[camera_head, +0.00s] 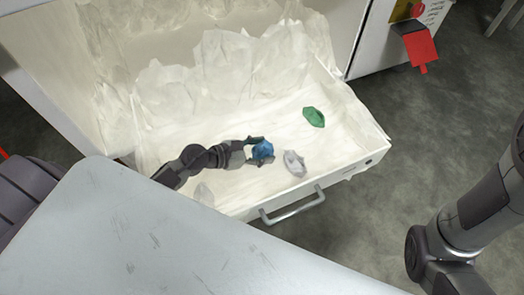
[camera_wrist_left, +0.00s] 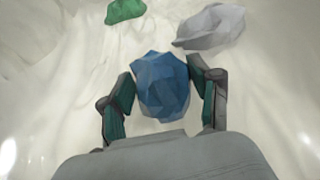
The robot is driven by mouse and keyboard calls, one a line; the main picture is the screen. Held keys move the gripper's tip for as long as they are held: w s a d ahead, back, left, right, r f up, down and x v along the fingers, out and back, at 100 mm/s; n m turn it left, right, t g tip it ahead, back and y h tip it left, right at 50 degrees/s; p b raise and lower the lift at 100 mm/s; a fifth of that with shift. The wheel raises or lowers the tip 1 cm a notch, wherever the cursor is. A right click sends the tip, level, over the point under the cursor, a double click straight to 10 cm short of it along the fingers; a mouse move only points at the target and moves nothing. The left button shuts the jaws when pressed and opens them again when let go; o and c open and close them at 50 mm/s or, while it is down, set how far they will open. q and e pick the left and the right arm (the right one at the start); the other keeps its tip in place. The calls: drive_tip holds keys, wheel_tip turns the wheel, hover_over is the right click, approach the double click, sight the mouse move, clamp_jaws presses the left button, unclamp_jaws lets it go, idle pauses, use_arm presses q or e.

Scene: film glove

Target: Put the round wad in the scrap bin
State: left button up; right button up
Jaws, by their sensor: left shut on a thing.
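The round blue wad (camera_head: 263,150) is between the fingers of my left gripper (camera_head: 260,151), which is shut on it, inside the open white drawer (camera_head: 375,150). The left wrist view shows the faceted blue wad (camera_wrist_left: 163,86) with a finger on each side. A green wad (camera_head: 314,117) lies in the drawer beyond it, and a pale grey wad (camera_head: 294,163) lies close to the right of the gripper. I see nothing that I can tell as a scrap bin. My right arm shows at the right edge, but its gripper is out of view.
Crumpled translucent film (camera_head: 235,75) lines the drawer and rises at its back. A metal handle (camera_head: 292,205) is on its front. A pale grey tabletop (camera_head: 150,240) fills the lower left. A red object (camera_head: 418,45) is at the upper right. Grey floor (camera_head: 400,175) is clear at right.

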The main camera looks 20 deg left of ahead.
use_arm(q)
drive_tip(key=shift+f, duration=0.15)
drive_tip(key=o, duration=1.1)
drive_tip(key=shift+o, duration=0.2)
